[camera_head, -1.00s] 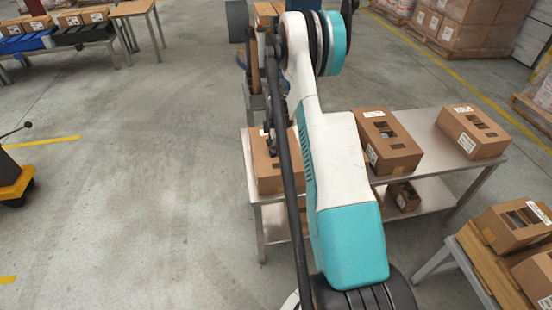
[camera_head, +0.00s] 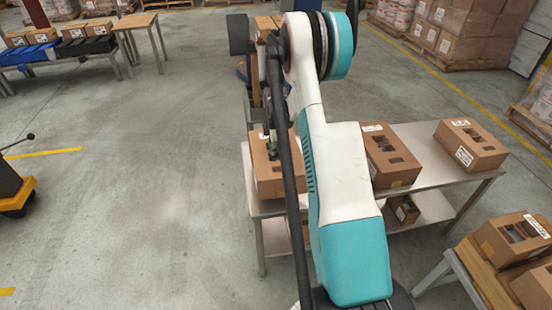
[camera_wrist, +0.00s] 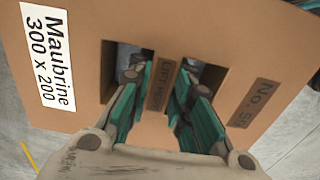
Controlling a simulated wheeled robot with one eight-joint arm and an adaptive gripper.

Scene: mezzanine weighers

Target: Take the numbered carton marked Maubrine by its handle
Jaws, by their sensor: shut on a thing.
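The Maubrine carton (camera_wrist: 215,30) fills most of the wrist view, brown, with a white label (camera_wrist: 47,57) reading "Maubrine 300 x 200" and a dark tag ending in "No. 5" plus an unclear digit. Between two cut-out openings runs its handle strip (camera_wrist: 162,82), printed with "LIFT HERE". My gripper (camera_wrist: 165,85) has a finger in each opening and is shut on this strip. In the head view the carton (camera_head: 268,180) is at the left end of the metal table, partly hidden by my arm. My gripper (camera_head: 272,150) is at its top.
Two more cartons (camera_head: 390,160) (camera_head: 470,145) stand to the right on the same metal table (camera_head: 425,177). A small carton (camera_head: 403,209) is on its lower shelf. More cartons (camera_head: 515,238) sit on a wooden-topped table at lower right. Open floor (camera_head: 140,170) lies to the left.

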